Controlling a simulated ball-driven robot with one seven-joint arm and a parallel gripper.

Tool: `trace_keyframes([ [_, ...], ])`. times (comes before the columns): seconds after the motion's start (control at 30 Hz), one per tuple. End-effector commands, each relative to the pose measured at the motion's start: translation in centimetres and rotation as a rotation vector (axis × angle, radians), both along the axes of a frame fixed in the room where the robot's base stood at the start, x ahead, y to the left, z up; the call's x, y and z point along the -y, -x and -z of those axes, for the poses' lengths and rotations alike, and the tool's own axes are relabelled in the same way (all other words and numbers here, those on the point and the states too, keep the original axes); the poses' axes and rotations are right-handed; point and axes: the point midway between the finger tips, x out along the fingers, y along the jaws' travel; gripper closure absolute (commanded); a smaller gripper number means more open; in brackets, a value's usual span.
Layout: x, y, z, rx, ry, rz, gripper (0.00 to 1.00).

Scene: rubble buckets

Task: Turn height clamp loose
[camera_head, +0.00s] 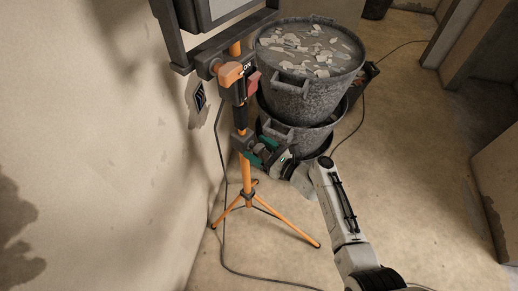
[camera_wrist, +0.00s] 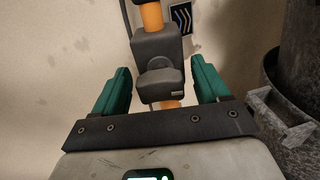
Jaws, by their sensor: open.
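The height clamp (camera_wrist: 157,48) is a dark grey block around the orange pole of a tripod stand, with a rounded grey knob (camera_wrist: 160,84) facing the wrist camera. In the head view, the clamp (camera_head: 241,141) sits low on the pole, partly behind my gripper. My gripper (camera_wrist: 160,74) is open, with one green finger on each side of the knob and a visible gap to both. It also shows in the head view (camera_head: 256,152), reaching the stand from the right. Contact with the knob cannot be seen.
The orange tripod legs (camera_head: 288,228) spread on the floor. Stacked grey buckets (camera_head: 302,98), the top one full of rubble, stand close to the right of the stand. A dark lamp frame (camera_head: 205,52) tops the pole. A cable (camera_head: 224,245) runs along the floor. The wall is close at left.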

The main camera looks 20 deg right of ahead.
Motion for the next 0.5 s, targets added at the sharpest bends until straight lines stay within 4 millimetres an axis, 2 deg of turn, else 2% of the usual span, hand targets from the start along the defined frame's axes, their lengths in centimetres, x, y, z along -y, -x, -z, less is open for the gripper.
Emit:
trace_keyframes([
  [0.13,0.0,0.02,0.0,0.0,0.0,0.0,0.28],
  [0.5,0.01,0.04,0.0,0.0,0.0,0.0,0.63],
])
